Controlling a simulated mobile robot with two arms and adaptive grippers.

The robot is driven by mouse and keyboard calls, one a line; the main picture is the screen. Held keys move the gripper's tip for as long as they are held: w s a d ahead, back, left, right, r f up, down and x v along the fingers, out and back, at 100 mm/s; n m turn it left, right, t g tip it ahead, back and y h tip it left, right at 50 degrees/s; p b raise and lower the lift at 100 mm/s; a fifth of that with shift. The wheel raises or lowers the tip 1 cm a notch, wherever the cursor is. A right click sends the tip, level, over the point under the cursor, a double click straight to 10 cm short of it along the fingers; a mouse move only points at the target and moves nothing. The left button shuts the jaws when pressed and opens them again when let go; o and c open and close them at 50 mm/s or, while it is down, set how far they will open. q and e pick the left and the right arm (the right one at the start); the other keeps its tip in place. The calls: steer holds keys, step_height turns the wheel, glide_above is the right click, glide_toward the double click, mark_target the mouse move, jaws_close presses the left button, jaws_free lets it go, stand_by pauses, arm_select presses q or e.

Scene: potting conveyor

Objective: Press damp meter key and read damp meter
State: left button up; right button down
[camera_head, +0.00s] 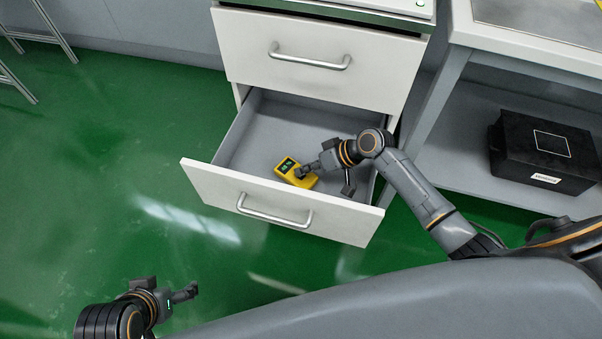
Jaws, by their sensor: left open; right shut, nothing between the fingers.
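The damp meter (289,168) is a small yellow device with a dark screen, lying in the open lower drawer. Its screen is lit with pale green characters that look like "48 %", though they are small. My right gripper (303,172) is shut and empty, its fingertips over the lower right part of the meter, seemingly touching it. The fingertips hide the key. My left gripper (190,291) is open and empty, low at the left above the green floor, far from the meter.
The lower drawer (228,188) is pulled out, its handle at the front. The upper drawer (310,95) is closed. A black box (520,175) stands on a shelf at the right.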

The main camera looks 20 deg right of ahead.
arm_select(q)
steer(key=shift+w, duration=0.15)
steer(key=shift+r, duration=0.1)
arm_select(e)
steer(key=shift+r+p, duration=0.55)
steer(key=shift+p, duration=0.1)
steer(key=shift+r+p, duration=0.25)
steer(key=shift+p, duration=0.05)
arm_select(q)
steer(key=s, duration=0.1)
steer(key=s+g, duration=0.1)
steer(key=shift+s+a+r, duration=0.3)
steer(key=shift+a+r, duration=0.05)
steer(key=shift+r, duration=0.05)
arm_select(e)
steer(key=shift+r+p, duration=0.3)
steer(key=shift+r, duration=0.05)
step_height(320, 180, up, 3)
steer(key=p, duration=0.3)
steer(key=shift+r, duration=0.2)
arm_select(q)
step_height(320, 180, down, 15)
steer(key=g+p, duration=0.1)
steer(key=shift+w+d+r, duration=0.2)
steer(key=shift+w, duration=0.2)
arm_select(e)
steer(key=shift+r, duration=0.45)
